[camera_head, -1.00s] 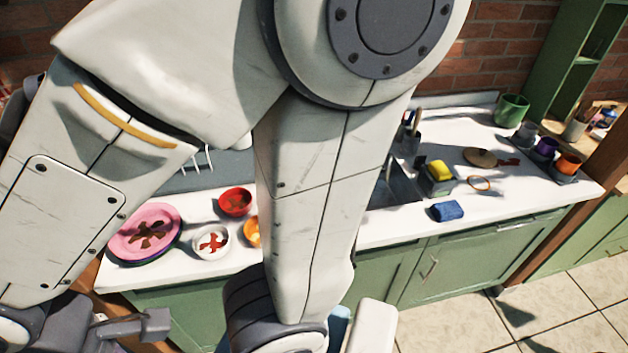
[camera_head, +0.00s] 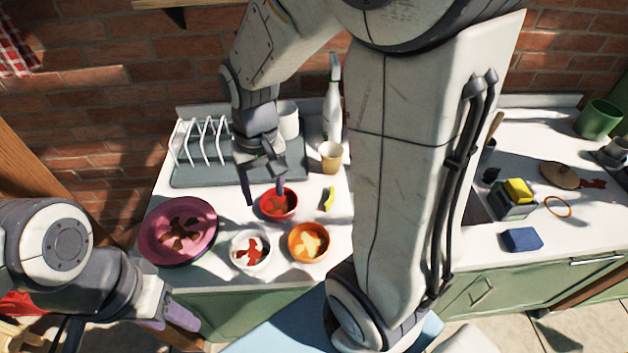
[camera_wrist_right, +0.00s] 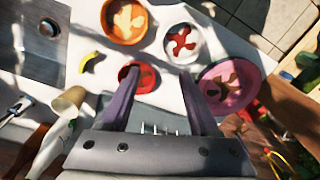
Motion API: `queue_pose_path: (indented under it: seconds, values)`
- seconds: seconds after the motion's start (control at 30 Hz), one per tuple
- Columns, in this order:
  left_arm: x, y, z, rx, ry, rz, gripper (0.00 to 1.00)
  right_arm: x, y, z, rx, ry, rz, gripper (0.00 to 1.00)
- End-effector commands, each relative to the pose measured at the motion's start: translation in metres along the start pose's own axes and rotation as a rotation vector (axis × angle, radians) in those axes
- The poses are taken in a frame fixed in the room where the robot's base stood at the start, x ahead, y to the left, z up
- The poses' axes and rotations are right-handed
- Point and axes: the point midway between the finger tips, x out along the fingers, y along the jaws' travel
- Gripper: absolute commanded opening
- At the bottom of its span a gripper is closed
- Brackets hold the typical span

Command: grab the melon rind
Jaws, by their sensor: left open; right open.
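The melon rind (camera_head: 329,199) looks like a small curved yellow piece lying on the white counter, right of the red bowl (camera_head: 278,203). It also shows in the right wrist view (camera_wrist_right: 92,61), left of the fingers. My right gripper (camera_head: 264,186) is open and empty, above and just behind the red bowl, to the left of the rind. In the right wrist view the red bowl (camera_wrist_right: 138,78) shows between its two fingertips (camera_wrist_right: 160,90). My left gripper (camera_head: 168,312) is open at the lower left, in front of the counter and away from the rind.
A white bowl (camera_head: 249,251), an orange bowl (camera_head: 309,243) and pink plates (camera_head: 155,246) stand along the front. A dish rack (camera_head: 200,150), a tan cup (camera_head: 331,157) and a white bottle (camera_head: 333,100) stand behind. My arm hides the counter's middle.

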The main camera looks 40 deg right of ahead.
Motion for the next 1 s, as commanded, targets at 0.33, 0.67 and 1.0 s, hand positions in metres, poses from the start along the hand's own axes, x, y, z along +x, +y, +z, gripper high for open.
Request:
queue_pose_path:
  seconds: [0.33, 0.67, 1.0]
  values:
    - [0.017, -0.001, 0.001, 0.001, 0.0, 0.0, 0.5, 0.048, 0.163, -0.053, 0.62, -0.007, 0.036, 0.62]
    - [0.014, -0.001, 0.001, 0.001, 0.0, 0.0, 0.5, 0.086, 0.185, -0.052, 0.693, -0.011, 0.04, 0.62]
    - [0.008, -0.001, 0.0, 0.001, 0.0, 0.0, 0.5, 0.116, 0.183, -0.054, 0.69, -0.01, 0.04, 0.62]
